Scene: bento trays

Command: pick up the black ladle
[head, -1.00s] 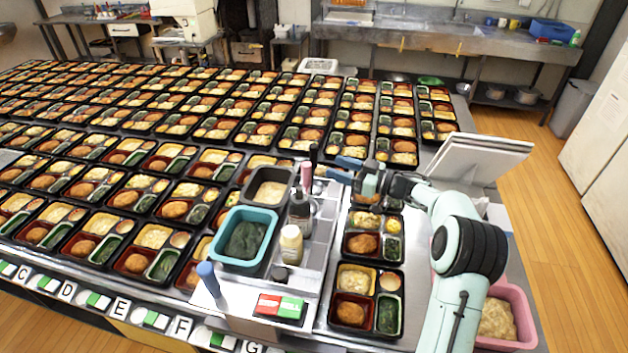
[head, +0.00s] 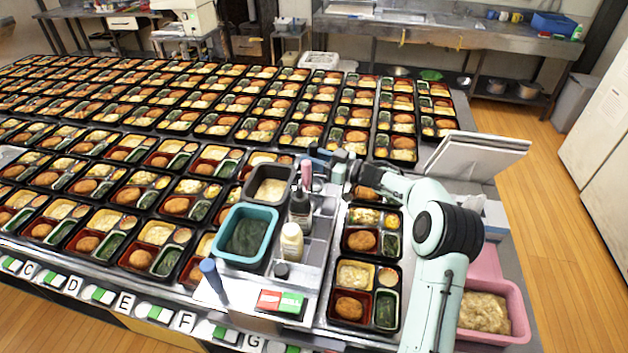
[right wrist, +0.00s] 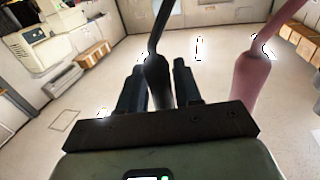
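The black ladle's handle (head: 314,153) stands upright at the back of the utensil holder in the head view. In the right wrist view the black handle (right wrist: 158,80) is between the two fingers of my right gripper (right wrist: 159,88). The fingers look spread on both sides of it, with little gap; whether they touch it is hard to see. In the head view my right gripper (head: 322,161) reaches in from the right at the handle. The ladle's lower end is hidden. My left gripper is not in view.
A pink handle (head: 306,174) stands close by and shows right of the gripper in the right wrist view (right wrist: 246,75). Bottles (head: 291,243), a teal tub (head: 270,213) and a dark tub (head: 289,174) are near. Filled bento trays (head: 398,325) crowd the table.

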